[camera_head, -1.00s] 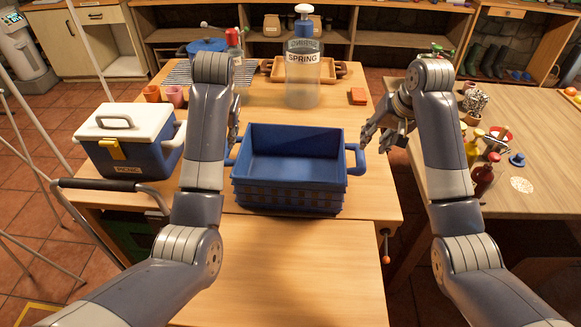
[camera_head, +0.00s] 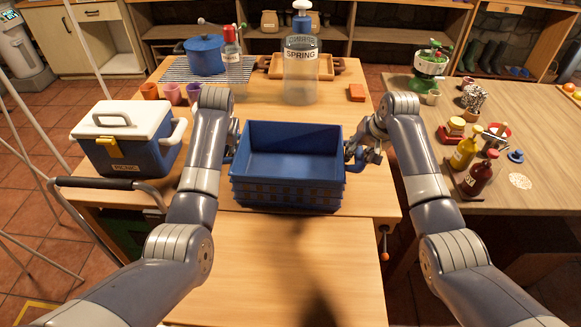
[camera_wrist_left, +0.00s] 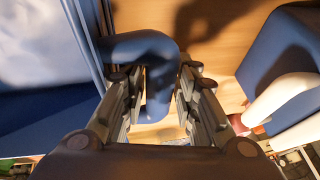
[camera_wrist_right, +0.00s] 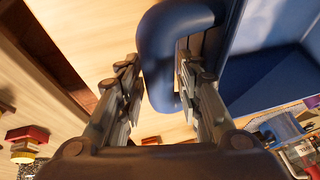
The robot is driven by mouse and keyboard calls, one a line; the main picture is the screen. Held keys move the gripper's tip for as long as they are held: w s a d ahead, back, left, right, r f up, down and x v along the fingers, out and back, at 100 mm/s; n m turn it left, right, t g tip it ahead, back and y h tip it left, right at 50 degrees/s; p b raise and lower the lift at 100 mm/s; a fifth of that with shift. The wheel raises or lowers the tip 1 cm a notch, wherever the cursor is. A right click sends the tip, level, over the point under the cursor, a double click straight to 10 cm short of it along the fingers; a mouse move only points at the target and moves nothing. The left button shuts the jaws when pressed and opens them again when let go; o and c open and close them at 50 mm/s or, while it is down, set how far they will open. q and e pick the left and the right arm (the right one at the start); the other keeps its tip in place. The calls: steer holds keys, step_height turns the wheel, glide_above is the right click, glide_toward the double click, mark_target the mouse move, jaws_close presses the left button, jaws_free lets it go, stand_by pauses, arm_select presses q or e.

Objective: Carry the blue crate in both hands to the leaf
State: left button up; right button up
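The blue crate (camera_head: 290,195) stands upright on the wooden table, its visible inside empty. My left gripper (camera_head: 229,152) is at the crate's left handle, mostly hidden by my arm. In the left wrist view its open fingers stand on either side of the blue handle (camera_wrist_left: 158,85). My right gripper (camera_head: 360,150) is at the right handle; in the right wrist view its open fingers straddle that handle (camera_wrist_right: 160,70), with slim gaps. The table's front section (camera_head: 285,265), beyond a seam, looks like the leaf; it is bare.
A picnic cooler (camera_head: 125,155) stands close left of the crate. A SPRING bottle (camera_head: 300,75), an orange block (camera_head: 356,92) and a blue pot (camera_head: 205,55) are behind. A side table (camera_head: 500,215) with bottles (camera_head: 478,175) lies right. A dark handle bar (camera_head: 95,183) runs at left.

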arm_select(q)
jaws_close()
arm_select(e)
jaws_close()
arm_select(q)
steer(key=shift+r, duration=0.15)
arm_select(e)
steer(key=shift+r, duration=0.1)
